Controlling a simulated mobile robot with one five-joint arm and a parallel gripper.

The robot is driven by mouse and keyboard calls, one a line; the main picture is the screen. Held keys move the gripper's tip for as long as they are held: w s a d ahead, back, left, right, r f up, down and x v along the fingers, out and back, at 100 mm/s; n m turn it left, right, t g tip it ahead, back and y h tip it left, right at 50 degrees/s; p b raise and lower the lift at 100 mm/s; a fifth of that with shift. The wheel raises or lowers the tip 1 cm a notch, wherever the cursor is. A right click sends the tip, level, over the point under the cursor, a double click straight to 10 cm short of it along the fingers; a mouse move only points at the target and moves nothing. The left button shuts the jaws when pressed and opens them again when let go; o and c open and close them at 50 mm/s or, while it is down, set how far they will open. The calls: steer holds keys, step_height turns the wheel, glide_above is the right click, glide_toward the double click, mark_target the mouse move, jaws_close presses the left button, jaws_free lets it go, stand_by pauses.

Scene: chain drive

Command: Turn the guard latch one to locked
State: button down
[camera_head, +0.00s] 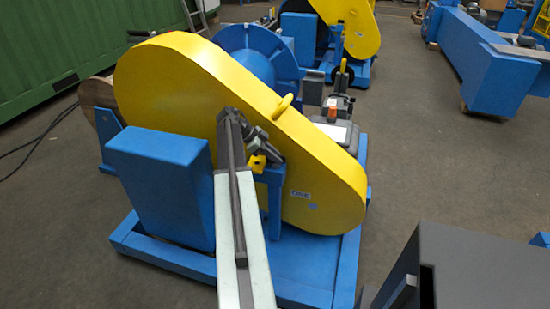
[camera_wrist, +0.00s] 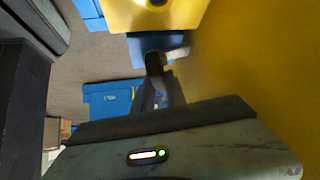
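A small yellow piece, likely latch one (camera_head: 257,163), sits at the top of a blue post beside the guard. My gripper (camera_head: 275,156) is right by this piece, pointing down and to the right. In the wrist view, a yellow block with a dark round spot (camera_wrist: 155,14) lies just beyond my dark gripper (camera_wrist: 157,65). Contact and finger gap are unclear. The latch's angle cannot be read.
A blue box-shaped housing (camera_head: 165,185) stands left of my arm. A yellow handle loop (camera_head: 283,105) sticks out from the guard's upper edge. A dark grey cabinet (camera_head: 480,270) is at the lower right. Open floor (camera_head: 415,165) lies to the right.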

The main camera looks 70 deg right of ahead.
steer(key=shift+a+n, duration=0.1)
steer(key=shift+n, duration=0.2)
steer(key=n+t+h, duration=0.1)
steer(key=n+h, duration=0.1)
steer(key=shift+a+n, duration=0.1)
steer(key=shift+n, duration=0.2)
steer(key=n+t+h, duration=0.2)
steer(key=n, duration=0.1)
steer(key=shift+s+n, duration=0.1)
steer(key=shift+n, duration=0.3)
steer(key=n+t+h, duration=0.1)
steer(key=n+t, duration=0.2)
steer(key=n, duration=0.1)
steer(key=shift+h, duration=0.4)
steer(key=shift+d+n+t, duration=0.2)
steer(key=shift+n+t, duration=1.3)
steer(key=shift+n, duration=0.4)
steer(key=c, duration=1.4)
jaws_free()
steer(key=shift+o, duration=0.2)
